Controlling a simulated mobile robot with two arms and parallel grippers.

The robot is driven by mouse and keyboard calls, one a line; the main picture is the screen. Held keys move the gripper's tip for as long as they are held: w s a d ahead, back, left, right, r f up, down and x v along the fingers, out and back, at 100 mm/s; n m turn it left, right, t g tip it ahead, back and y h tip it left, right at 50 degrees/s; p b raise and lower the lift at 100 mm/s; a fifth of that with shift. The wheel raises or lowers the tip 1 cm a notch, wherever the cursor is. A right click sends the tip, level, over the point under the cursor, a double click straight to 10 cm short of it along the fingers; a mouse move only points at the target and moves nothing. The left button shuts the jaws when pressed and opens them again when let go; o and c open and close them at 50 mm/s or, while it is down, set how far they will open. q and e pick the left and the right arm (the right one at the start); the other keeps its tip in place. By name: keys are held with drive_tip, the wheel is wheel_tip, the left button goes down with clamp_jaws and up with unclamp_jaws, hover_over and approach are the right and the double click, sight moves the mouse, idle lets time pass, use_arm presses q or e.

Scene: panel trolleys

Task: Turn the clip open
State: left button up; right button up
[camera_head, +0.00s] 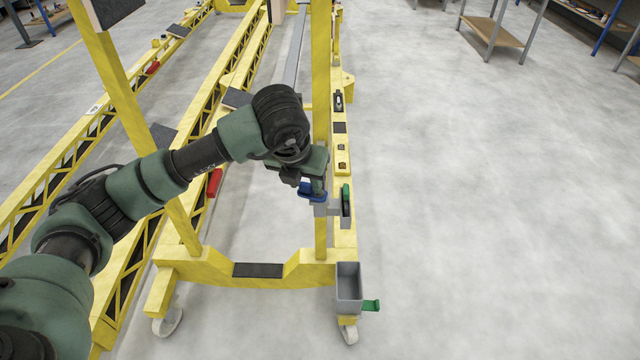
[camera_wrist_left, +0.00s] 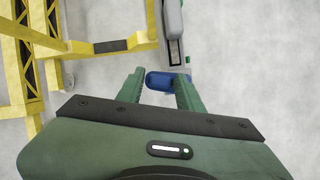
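The blue clip (camera_head: 313,192) is at the near upright of the yellow trolley, by a grey bracket. It also shows in the left wrist view (camera_wrist_left: 160,81), between the fingertips. My left gripper (camera_wrist_left: 159,78) is open, with its green fingers apart on either side of the blue clip. The right finger overlaps the clip's right end; whether either finger touches it I cannot tell. In the head view my left gripper (camera_head: 314,180) is over the clip and hides part of it. My right gripper is not in view.
A green handle (camera_head: 346,194) sits in a dark slot on the rail just right of the clip. A grey bin (camera_head: 348,284) with a green tab (camera_head: 371,305) is at the trolley's near corner. The yellow upright (camera_head: 321,130) stands close behind my gripper.

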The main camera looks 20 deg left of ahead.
use_arm(q)
drive_tip(key=p+v, duration=0.3)
drive_tip(key=v, duration=0.4)
drive_tip(key=shift+s+r, duration=0.2)
drive_tip(key=shift+r, duration=0.15)
idle(0.5)
idle(0.5)
